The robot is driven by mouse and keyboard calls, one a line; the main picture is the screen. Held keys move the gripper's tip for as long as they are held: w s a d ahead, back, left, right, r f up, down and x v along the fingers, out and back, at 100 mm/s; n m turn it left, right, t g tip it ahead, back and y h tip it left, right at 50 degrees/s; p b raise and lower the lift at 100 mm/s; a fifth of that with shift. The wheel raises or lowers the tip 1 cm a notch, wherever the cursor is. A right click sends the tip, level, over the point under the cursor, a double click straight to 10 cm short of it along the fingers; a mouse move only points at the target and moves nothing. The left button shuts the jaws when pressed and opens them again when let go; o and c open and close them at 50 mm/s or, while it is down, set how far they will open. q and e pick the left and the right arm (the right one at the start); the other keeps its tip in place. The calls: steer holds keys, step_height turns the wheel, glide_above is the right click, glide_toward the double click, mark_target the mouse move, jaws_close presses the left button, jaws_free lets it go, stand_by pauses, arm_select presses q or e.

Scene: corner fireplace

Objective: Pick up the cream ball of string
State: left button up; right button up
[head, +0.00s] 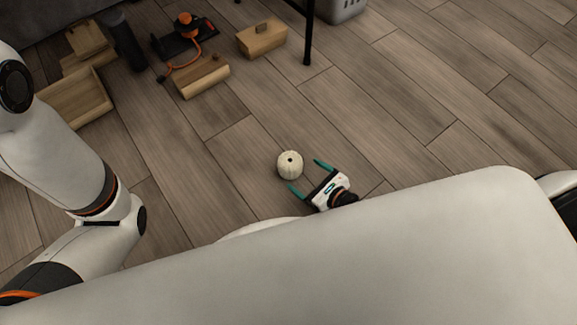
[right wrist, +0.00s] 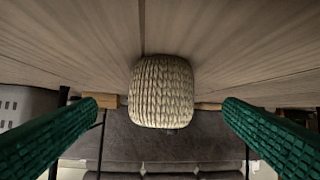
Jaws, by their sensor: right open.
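The cream ball of string (head: 290,165) sits on the wooden floor, just beyond my right gripper in the head view. In the right wrist view the ball (right wrist: 161,92) is braided and rounded, in the upper middle between the two green fingers. My right gripper (head: 306,176) is open, its teal fingers pointing towards the ball. It also shows in the right wrist view (right wrist: 162,118), with a gap between each finger and the ball. My left arm is at the left of the head view, but its gripper is not seen.
Several wooden pieces lie at the upper left, among them a block (head: 262,39) and a log (head: 202,80). A black and orange item (head: 184,40) is beside them. A thin black leg (head: 309,35) and a grey basket (head: 344,8) stand at the top. The floor at right is clear.

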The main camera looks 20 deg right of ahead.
mark_target(290, 165)
steer(key=b+x, duration=0.1)
steer(key=x, duration=0.2)
steer(key=shift+f, duration=0.15)
steer(key=b+x, duration=0.3)
steer(key=x, duration=0.1)
steer(key=shift+w+a+b, duration=0.25)
steer(key=shift+w+b, duration=0.05)
steer(key=shift+w, duration=0.1)
steer(key=c, duration=1.1)
